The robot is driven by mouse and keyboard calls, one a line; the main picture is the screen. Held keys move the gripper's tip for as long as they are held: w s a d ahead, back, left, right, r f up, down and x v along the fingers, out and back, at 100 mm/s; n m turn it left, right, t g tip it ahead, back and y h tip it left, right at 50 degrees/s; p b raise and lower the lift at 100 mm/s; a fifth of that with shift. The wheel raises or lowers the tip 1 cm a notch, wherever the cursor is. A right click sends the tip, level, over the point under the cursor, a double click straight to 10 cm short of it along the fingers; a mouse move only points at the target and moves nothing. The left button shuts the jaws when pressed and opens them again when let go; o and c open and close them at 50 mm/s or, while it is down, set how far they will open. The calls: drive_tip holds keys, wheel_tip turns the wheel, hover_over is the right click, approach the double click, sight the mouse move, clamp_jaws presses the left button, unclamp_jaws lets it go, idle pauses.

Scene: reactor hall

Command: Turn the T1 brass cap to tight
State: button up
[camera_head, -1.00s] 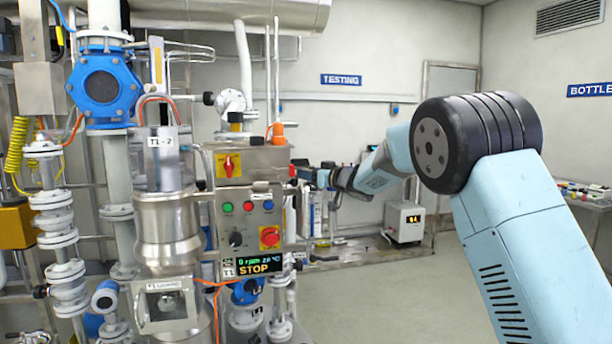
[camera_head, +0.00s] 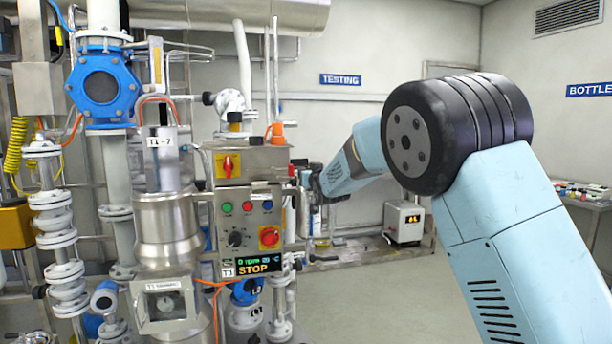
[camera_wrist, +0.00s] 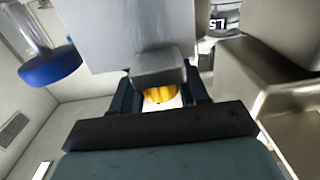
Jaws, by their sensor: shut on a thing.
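The brass cap (camera_wrist: 160,94) shows as a small ribbed yellow piece in the middle of the wrist view, partly covered by a grey block above it. My gripper (camera_wrist: 160,98) is shut on it, with one dark finger on each side. In the head view my arm reaches toward the right side of the control box (camera_head: 250,163), and the gripper and cap cannot be made out there. I cannot tell from these frames how far the cap is turned.
The control box has buttons, a red knob and a display (camera_head: 252,267) reading STOP. A steel vessel (camera_head: 167,228) and pipes stand left of it. In the wrist view, a blue-ended part (camera_wrist: 50,67) is at left and steel boxes (camera_wrist: 240,75) at right. Open floor (camera_head: 380,300) lies at front right.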

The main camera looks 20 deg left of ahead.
drive_tip(key=shift+a+r+m+t+h, duration=0.1)
drive_tip(key=shift+r+m+t+h, duration=0.2)
drive_tip(key=shift+m+t+h, duration=0.7)
drive_tip(key=o, duration=0.9)
drive_tip(key=shift+s+g, duration=0.1)
drive_tip(key=shift+g, duration=0.2)
drive_tip(key=shift+c, duration=0.2)
drive_tip(key=shift+o, duration=0.5)
drive_tip(key=shift+f, duration=0.1)
drive_tip(key=v, duration=1.3)
drive_tip(key=shift+s, duration=0.4)
